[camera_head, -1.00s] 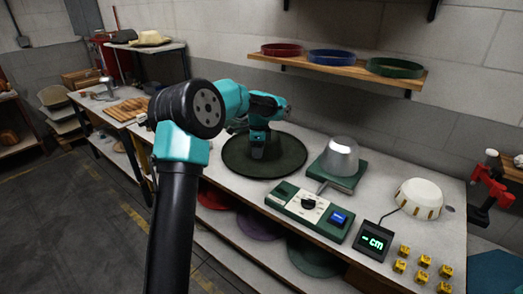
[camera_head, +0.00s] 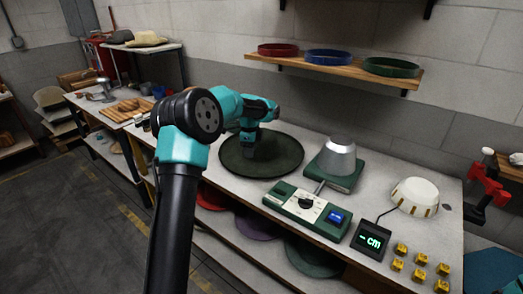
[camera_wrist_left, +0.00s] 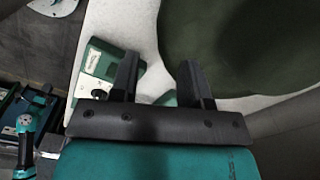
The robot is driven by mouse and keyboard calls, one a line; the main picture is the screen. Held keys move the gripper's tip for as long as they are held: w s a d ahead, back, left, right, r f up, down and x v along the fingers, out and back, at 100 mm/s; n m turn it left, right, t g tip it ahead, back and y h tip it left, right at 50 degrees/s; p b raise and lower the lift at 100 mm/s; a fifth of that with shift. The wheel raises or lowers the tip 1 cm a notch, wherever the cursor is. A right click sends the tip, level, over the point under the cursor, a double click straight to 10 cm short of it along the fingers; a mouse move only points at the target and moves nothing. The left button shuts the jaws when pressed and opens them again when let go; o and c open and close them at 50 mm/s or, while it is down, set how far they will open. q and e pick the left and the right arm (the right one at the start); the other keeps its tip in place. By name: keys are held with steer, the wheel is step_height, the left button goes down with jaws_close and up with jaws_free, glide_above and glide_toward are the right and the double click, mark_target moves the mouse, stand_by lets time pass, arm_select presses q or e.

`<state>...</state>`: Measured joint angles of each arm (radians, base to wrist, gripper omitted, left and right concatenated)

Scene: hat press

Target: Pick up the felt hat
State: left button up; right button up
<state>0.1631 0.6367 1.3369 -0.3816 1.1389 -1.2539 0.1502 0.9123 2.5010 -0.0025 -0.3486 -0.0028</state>
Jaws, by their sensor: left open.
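The felt hat is a wide, flat dark green felt disc (camera_head: 280,155) on the white workbench, left of the metal hat block. It fills the upper right of the left wrist view (camera_wrist_left: 240,45). My left gripper (camera_head: 248,150) points down over the left-middle part of the felt in the head view, and the arm hides part of it. In the left wrist view, the gripper's two dark fingers (camera_wrist_left: 160,65) stand apart with nothing between them. I cannot tell whether the fingertips touch the felt. My right gripper is not in view.
A silver block on a green base (camera_head: 336,162), a green control box (camera_head: 306,208), a display (camera_head: 372,240), a white dome (camera_head: 414,197) and several yellow cubes (camera_head: 420,260) stand to the right. A wall shelf (camera_head: 335,68) with hat rings hangs behind.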

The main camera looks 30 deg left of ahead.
arm_select(q)
glide_above(251, 174)
step_height(251, 174, down, 7)
steer(key=shift+w+f, duration=0.1)
steer(key=shift+f, duration=0.05)
steer(key=shift+w+f, duration=0.1)
steer(key=shift+f, duration=2.5)
jaws_close()
